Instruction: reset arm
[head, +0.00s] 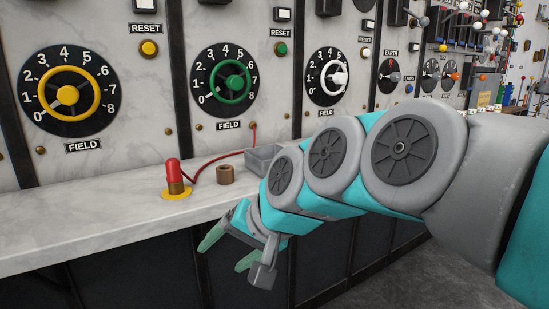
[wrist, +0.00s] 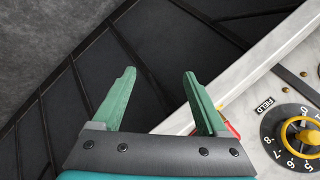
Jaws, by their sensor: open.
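My gripper (head: 228,250) hangs in front of the marble ledge, over the dark panelled front below it, in the head view. Its two green fingers are spread apart with nothing between them. In the wrist view the gripper (wrist: 158,98) is also open and empty, with the dark panels behind it. My grey and teal arm reaches in from the right in the head view and covers part of the ledge and wall.
A red-handled plug (head: 173,172) stands on a yellow disc on the ledge (head: 90,225), with a red cable. A brass socket (head: 225,175) and a grey tray (head: 262,158) are beside it. Yellow (head: 68,95), green (head: 235,83) and white (head: 333,77) FIELD wheels line the wall.

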